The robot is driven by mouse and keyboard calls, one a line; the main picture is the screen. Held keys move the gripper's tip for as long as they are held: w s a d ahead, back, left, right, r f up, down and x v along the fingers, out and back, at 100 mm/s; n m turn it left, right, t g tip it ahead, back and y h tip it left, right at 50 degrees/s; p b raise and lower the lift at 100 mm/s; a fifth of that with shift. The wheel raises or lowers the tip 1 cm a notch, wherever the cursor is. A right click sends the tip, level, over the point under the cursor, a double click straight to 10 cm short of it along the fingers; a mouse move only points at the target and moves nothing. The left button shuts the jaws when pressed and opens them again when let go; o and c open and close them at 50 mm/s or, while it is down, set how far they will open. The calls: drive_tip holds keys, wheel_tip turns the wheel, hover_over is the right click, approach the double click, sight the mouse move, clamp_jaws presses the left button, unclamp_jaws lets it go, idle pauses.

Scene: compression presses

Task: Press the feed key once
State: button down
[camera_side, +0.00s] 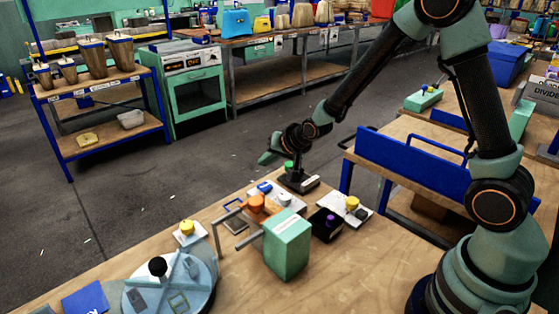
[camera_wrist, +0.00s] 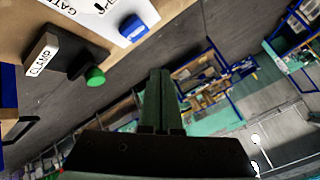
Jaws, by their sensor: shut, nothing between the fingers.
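No label reading FEED is legible, so I cannot tell which key is the feed key. A green key (camera_side: 288,166) stands on a black base marked CLAMP, and it shows in the wrist view (camera_wrist: 95,77). A blue key (camera_side: 265,187) sits on a white plate marked GATE, seen in the wrist view (camera_wrist: 131,27). A grey-white key (camera_side: 285,199), a yellow key (camera_side: 352,203) and a purple key (camera_side: 330,221) are nearby. My gripper (camera_side: 264,160) is shut and empty, above and beyond the green key, apart from it. Its fingers show in the wrist view (camera_wrist: 161,75).
A green box (camera_side: 287,246) and an orange part with metal rods (camera_side: 258,208) stand close to the keys. Another yellow key (camera_side: 187,228) and a round grey device with a black knob (camera_side: 158,267) are at left. Blue-edged benches stand behind at right.

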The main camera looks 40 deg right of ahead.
sight(266, 188)
drive_tip(key=shift+f, duration=2.45)
drive_tip(key=shift+a+f, duration=0.1)
drive_tip(key=shift+f, duration=0.3)
drive_tip(key=shift+f, duration=0.55)
idle(0.8)
drive_tip(key=shift+r, duration=0.95)
drive_tip(key=shift+r, duration=0.1)
drive_tip(key=shift+r, duration=2.4)
